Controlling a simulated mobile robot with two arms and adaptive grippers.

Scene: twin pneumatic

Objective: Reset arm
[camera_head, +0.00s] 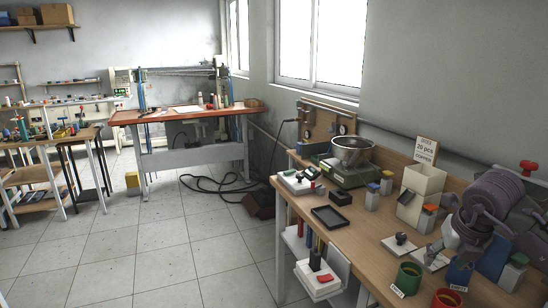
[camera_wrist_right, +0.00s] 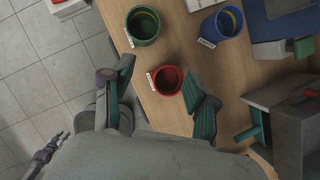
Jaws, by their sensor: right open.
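My right arm enters the head view at the right edge, over the wooden bench (camera_head: 345,232). Its gripper (camera_head: 447,257) is low over the bench near the cups, partly lost against the arm and the things behind. In the right wrist view the right gripper (camera_wrist_right: 160,93) has its two green-grey fingers spread wide, with nothing held. A red cup (camera_wrist_right: 168,80) shows between and beyond the fingers; I cannot tell the height gap. The red cup also shows in the head view (camera_head: 446,299). My left gripper does not show in the head view.
A green cup (camera_head: 409,276) stands beside the red one, and a blue cup (camera_wrist_right: 226,24) is close by. A black tray (camera_head: 333,217), a metal bowl (camera_head: 352,150) on a scale and a dispenser box (camera_head: 420,193) occupy the bench.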

